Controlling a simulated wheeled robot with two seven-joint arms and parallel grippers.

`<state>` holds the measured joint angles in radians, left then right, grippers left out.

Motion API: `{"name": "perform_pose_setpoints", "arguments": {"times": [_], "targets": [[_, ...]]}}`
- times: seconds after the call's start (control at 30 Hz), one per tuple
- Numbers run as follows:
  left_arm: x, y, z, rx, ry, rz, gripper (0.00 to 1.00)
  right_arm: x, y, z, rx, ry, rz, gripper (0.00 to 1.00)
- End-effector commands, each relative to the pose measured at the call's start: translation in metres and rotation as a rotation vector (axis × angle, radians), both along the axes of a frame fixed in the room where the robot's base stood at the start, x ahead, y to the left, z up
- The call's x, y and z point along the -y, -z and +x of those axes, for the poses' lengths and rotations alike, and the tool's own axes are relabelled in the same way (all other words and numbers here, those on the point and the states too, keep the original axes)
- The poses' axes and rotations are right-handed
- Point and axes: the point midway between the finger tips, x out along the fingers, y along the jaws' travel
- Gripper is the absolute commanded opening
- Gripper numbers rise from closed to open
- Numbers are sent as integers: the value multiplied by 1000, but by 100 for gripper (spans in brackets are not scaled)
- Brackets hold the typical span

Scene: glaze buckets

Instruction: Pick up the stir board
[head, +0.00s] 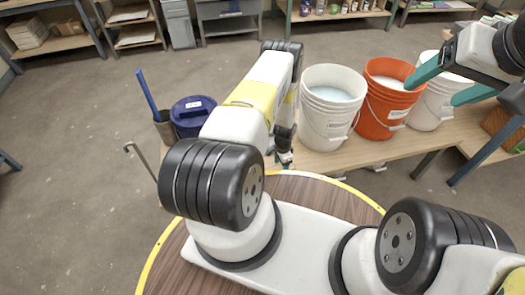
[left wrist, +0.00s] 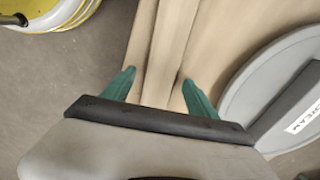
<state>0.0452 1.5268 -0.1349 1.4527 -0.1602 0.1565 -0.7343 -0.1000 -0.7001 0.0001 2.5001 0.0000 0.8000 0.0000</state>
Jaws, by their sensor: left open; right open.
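A narrow pale wooden strip (left wrist: 170,50), apparently the stir board, runs along the pale wooden bench in the left wrist view. My left gripper (left wrist: 160,94) is open, with one teal finger on each side of the strip. I cannot tell whether the fingers touch it or how far above it they are. In the head view my left gripper (head: 285,158) is at the bench's near edge, mostly hidden by its own arm, and the strip is not visible there. My right gripper (head: 450,82) is open and empty, above the buckets at the right.
A white bucket (head: 327,125), an orange bucket (head: 378,122) and another white bucket (head: 428,112) stand on the bench (head: 400,150). A lidded blue tub (head: 192,112) and a can (head: 164,127) holding a blue stick (head: 147,92) are left. A grey round lid (left wrist: 238,104) lies right of the strip.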

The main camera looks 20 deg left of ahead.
Motion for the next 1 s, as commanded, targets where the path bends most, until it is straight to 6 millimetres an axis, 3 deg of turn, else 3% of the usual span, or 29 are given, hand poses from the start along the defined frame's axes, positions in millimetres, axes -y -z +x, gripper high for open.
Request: {"name": "perform_pose_setpoints", "arguments": {"times": [0.3, 0.67, 1.0], "targets": [[0, 7, 0, 1, 0, 1, 67, 0, 0, 0, 0, 0, 0, 73], [0, 7, 0, 0, 0, 0, 0, 0, 0, 0, 0, 0, 0, 73], [0, 6, 1, 1, 0, 1, 0, 0, 0, 0, 0, 0, 0, 73]]}}
